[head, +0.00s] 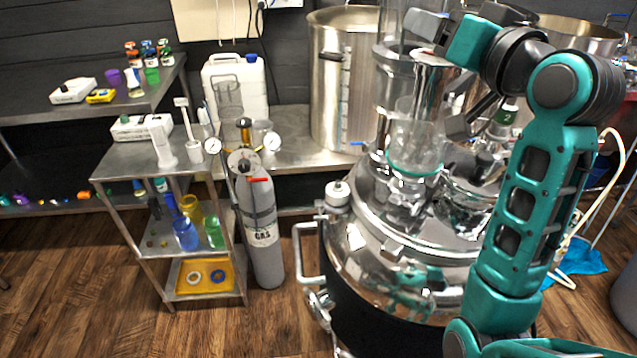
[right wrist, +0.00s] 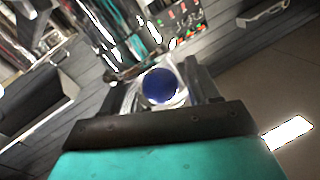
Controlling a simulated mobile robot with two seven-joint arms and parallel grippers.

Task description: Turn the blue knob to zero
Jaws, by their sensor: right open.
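A round blue knob (right wrist: 160,86) with a pale, shiny rim shows in the right wrist view, in line with the gap of my right gripper (right wrist: 158,76). The dark fingers stand open on either side of it. I cannot tell whether they touch it, and no mark or scale on it is readable. In the head view my teal right arm reaches up over the steel vessel (head: 375,262), and I cannot make out this knob there. My left gripper is not in view.
A panel with red lit displays (right wrist: 180,12) is at the top of the wrist view. In the head view, glassware (head: 415,145) stands on the vessel, with a large steel pot (head: 330,95) behind. A gas cylinder (head: 262,235) and a shelf cart (head: 130,165) stand left.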

